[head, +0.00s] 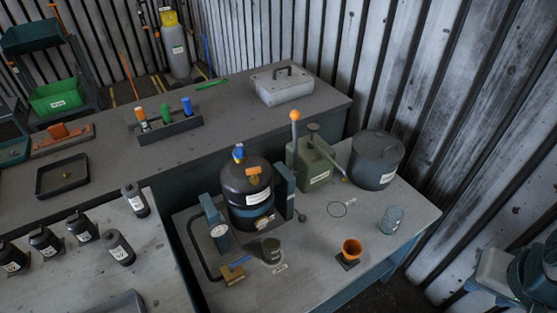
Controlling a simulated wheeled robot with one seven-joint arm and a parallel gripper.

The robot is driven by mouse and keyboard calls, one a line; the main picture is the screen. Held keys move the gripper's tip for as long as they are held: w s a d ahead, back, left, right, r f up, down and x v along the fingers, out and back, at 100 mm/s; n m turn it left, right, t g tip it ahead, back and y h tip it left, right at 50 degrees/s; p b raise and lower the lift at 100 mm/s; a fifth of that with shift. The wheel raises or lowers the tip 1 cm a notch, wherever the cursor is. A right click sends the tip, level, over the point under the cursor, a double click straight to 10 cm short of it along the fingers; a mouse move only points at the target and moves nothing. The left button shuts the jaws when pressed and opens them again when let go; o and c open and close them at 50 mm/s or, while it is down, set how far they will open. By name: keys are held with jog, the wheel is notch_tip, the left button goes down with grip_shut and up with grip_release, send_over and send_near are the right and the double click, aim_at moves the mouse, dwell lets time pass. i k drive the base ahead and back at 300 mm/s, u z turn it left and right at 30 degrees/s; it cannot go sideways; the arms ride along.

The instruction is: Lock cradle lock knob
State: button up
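A black tank (245,204) stands upright between two teal cradle posts, a left post (213,218) and a right post (284,192), on the near grey bench. A small dark ball-ended piece (302,217) sticks out beside the right post; it may be the cradle lock knob, but I cannot tell. The tank has an orange fitting (253,172) and a blue-capped part (239,153) on top. Whether the cradle is locked cannot be told. My gripper is not in view.
A green pump can (314,165) with an orange-ball lever and a grey lidded pot (377,160) stand right of the tank. Several black bottles (118,246) occupy the left bench.

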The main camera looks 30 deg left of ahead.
aim_at(302, 218)
jog(key=u, duration=1.4)
